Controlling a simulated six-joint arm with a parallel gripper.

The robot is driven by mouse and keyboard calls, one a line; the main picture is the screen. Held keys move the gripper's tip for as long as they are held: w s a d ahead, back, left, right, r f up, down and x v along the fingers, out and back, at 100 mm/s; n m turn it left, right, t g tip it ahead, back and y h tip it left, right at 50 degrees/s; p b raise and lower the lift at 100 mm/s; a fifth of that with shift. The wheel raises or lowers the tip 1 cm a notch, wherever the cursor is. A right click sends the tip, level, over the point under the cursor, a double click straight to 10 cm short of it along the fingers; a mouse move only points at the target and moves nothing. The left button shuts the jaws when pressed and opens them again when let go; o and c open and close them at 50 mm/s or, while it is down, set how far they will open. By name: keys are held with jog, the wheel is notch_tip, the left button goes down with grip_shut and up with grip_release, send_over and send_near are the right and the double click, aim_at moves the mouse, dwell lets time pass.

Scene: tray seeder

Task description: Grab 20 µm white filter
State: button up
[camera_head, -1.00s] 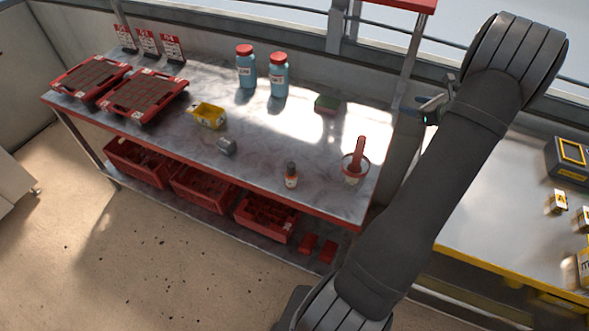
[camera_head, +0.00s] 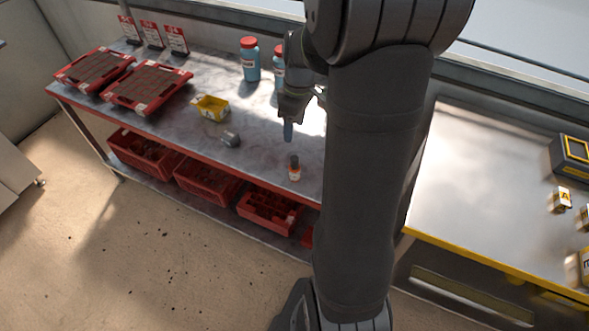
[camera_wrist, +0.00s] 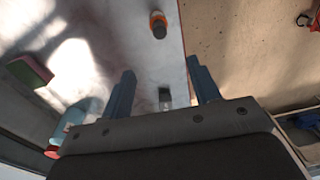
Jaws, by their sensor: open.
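I cannot pick out a 20 µm white filter for certain, since no readable label shows. Small white and yellow boxes (camera_head: 561,200) stand on the right-hand bench, their print too small to read. My gripper (camera_head: 288,131) is over the left bench, near a small orange-labelled bottle (camera_head: 294,168). In the wrist view my gripper (camera_wrist: 163,78) has its two blue fingers apart, with nothing held.
Red trays (camera_head: 148,88), a yellow box (camera_head: 211,108) and a blue bottle (camera_head: 249,60) stand on the left bench (camera_head: 262,145). Red crates (camera_head: 207,184) sit below. A green-and-red block (camera_wrist: 31,72) shows in the wrist view. My arm hides the left bench's right end.

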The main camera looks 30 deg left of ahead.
aim_at(292, 158)
jog(key=f+n, duration=0.1)
jog(key=f, duration=0.6)
jog(key=s+f+n, duration=0.1)
jog(key=f, duration=0.3)
jog(key=shift+s+a+f+n+t+h, duration=0.1)
jog(key=shift+f+n+t+h, duration=0.15)
jog(key=shift+n+t+h, duration=0.05)
jog(key=shift+w+d+f, duration=0.1)
jog(key=shift+d+f, duration=0.05)
jog(key=shift+f, duration=1.2)
jog(key=shift+w+d+f, duration=0.1)
jog(key=shift+d+f, duration=0.05)
jog(key=shift+f, duration=1.2)
jog(key=c, duration=1.1)
jog(key=shift+o, duration=0.2)
jog(key=shift+r, duration=0.1)
